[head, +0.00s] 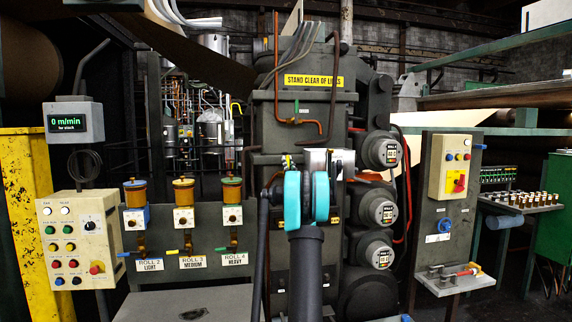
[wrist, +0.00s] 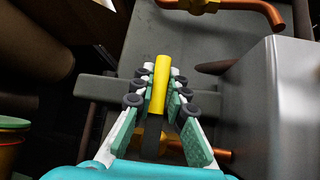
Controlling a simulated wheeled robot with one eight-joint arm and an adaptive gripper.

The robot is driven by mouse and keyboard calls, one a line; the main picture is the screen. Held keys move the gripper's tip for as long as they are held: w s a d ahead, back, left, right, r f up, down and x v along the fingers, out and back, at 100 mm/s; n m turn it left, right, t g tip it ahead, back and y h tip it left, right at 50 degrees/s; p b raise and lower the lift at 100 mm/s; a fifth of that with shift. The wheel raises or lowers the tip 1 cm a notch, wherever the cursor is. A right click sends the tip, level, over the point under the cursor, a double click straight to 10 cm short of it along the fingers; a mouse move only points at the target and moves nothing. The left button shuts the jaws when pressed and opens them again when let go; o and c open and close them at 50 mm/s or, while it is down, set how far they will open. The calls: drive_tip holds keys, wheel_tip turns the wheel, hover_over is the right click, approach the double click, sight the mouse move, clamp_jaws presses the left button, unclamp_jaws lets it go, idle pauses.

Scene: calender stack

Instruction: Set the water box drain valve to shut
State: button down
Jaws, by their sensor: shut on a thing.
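A yellow lever handle (wrist: 159,84) stands between the fingers of my gripper (wrist: 161,76) in the wrist view, and the fingers close on it from both sides. The handle runs up and down in that picture. Brass and copper pipework (wrist: 218,155) shows below it, partly hidden by the fingers, so the valve body is not clear. A silver metal box (wrist: 283,100), which looks like the water box, stands just right of the fingers. In the head view my teal gripper reaches to the front of the central machine, and my arm hides most of the handle.
A copper pipe with a brass fitting (wrist: 200,5) crosses above the handle. A grey bar (wrist: 105,88) lies behind the fingers. In the head view, roll lubricators (head: 183,192) with small coloured levers stand left, and a control panel (head: 457,170) stands right.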

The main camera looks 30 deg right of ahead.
drive_tip(key=c, duration=1.5)
unclamp_jaws()
drive_tip(key=v, duration=1.2)
